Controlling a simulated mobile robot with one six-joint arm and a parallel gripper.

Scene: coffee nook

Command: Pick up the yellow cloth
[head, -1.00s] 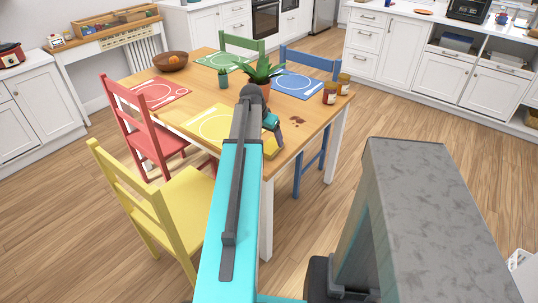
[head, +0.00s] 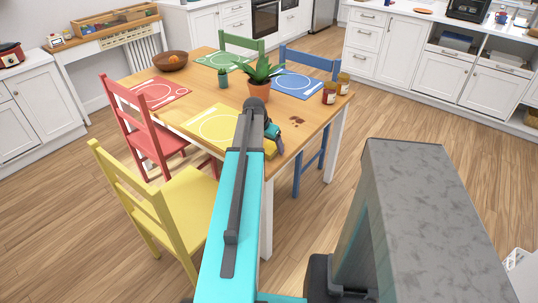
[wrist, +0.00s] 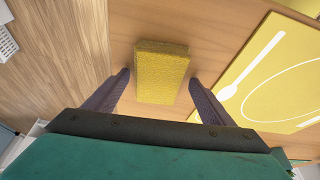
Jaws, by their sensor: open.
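The yellow cloth (wrist: 162,72) looks like a thick folded block and lies on the wooden table. In the wrist view it is ahead of and between the fingers of my gripper (wrist: 159,77), which are open with a gap on each side. In the head view my gripper (head: 274,135) is low over the table's near corner, and only a bit of the cloth (head: 270,148) shows beside it. My arm hides the rest. How far the fingertips are above the table I cannot tell.
A yellow placemat (wrist: 290,85) lies right of the cloth in the wrist view. On the table (head: 315,118) are a potted plant (head: 259,88), two jars (head: 330,92) and brown stains (head: 297,121). A yellow chair (head: 170,205) stands at the near left.

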